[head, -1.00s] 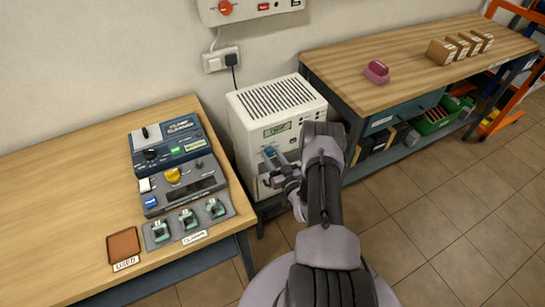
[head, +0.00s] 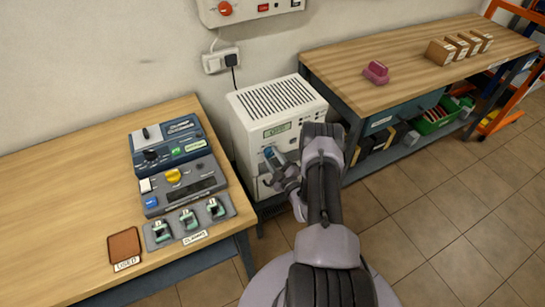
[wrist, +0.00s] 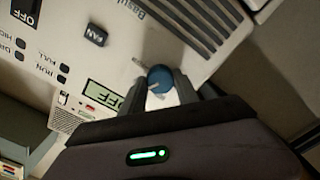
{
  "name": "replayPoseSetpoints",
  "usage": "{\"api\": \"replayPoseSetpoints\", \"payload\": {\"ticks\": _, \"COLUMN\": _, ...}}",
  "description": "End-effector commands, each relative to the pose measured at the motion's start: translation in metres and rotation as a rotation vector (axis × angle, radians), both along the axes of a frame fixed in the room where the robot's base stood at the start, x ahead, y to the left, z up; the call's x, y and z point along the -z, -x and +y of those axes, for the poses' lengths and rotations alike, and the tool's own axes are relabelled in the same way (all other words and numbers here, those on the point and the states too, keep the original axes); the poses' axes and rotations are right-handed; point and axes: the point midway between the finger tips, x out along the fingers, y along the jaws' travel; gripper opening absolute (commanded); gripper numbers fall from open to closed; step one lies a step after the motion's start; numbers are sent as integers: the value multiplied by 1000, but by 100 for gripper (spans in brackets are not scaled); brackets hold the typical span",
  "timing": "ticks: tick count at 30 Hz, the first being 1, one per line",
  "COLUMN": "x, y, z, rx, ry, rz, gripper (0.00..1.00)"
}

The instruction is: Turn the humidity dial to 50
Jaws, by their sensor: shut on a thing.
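The white humidity unit (head: 262,112) stands between the two benches, with a vented top and a small green display (head: 277,130) on its front. My gripper (head: 273,160) is at the front of this unit. In the wrist view, the blue round dial (wrist: 159,78) with a pale pointer mark sits between the two fingertips of my gripper (wrist: 160,88), which are shut on it. A display (wrist: 104,94) beside the dial seems to read OFF. The dial's scale is not legible.
A FAN button (wrist: 95,35) and small indicator lamps are on the same panel. The left bench (head: 60,200) carries a blue-grey charger and clamps. The right bench (head: 410,75) holds a pink object and small boxes. The tiled floor at right is clear.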

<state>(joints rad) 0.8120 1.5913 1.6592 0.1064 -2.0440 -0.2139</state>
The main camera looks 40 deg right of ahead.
Motion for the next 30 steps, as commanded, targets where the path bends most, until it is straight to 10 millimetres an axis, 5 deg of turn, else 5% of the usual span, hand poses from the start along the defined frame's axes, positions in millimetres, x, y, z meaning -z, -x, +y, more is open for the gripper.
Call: {"api": "replayPoseSetpoints", "payload": {"ticks": 30, "x": 0, "y": 1, "z": 0, "rx": 0, "ry": 855, "rz": 208, "gripper": 0}}
